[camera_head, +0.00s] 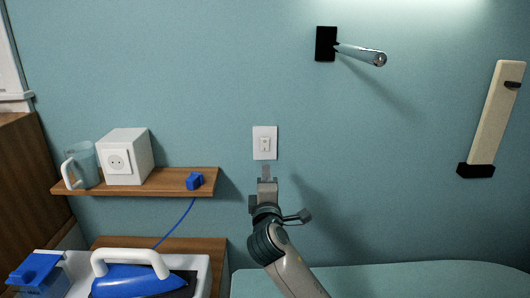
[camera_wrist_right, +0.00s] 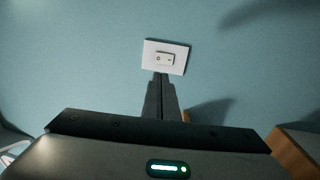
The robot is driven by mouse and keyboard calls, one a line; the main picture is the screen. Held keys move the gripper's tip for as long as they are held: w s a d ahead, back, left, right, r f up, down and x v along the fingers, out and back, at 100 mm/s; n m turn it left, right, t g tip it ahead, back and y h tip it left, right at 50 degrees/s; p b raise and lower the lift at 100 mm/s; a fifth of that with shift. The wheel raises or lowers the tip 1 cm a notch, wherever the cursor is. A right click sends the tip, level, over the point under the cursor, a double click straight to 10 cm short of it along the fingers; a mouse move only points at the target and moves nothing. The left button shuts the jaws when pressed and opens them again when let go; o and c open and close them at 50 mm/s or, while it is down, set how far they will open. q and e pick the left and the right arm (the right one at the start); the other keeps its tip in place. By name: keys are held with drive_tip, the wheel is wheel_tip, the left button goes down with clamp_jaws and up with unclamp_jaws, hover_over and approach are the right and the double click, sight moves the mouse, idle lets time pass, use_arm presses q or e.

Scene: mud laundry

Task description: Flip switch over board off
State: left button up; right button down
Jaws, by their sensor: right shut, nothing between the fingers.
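A white wall switch (camera_head: 265,143) is mounted on the blue-green wall, with a small rocker in its middle. It also shows in the right wrist view (camera_wrist_right: 166,57), just beyond the fingertips. My right gripper (camera_head: 266,171) is shut and empty, a little below the switch plate in the head view. In the right wrist view its closed fingers (camera_wrist_right: 160,77) point at the plate's lower edge; I cannot tell whether they touch it. The ironing board (camera_head: 400,280) shows as a pale blue-green surface at the bottom right. My left gripper is not in view.
Left of the switch, a wooden shelf (camera_head: 150,187) holds a mug (camera_head: 82,163), a white socket box (camera_head: 125,157) and a blue plug (camera_head: 195,181). Below it stands an iron (camera_head: 138,279). A rod (camera_head: 358,52) juts from the wall at upper right. The wall around the switch is clear.

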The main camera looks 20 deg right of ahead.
drive_tip(key=shift+s+r, duration=0.15)
drive_tip(key=shift+r, duration=0.05)
drive_tip(key=p, duration=0.5)
approach(265, 142)
drive_tip(key=x, duration=0.4)
drive_tip(key=shift+w+d+r, duration=0.1)
drive_tip(key=shift+w+r, duration=0.1)
drive_tip(key=shift+w, duration=0.05)
drive_tip(key=shift+p+x, duration=0.35)
drive_tip(key=shift+x, duration=0.55)
drive_tip(key=shift+w+f, duration=0.1)
drive_tip(key=shift+f, duration=0.05)
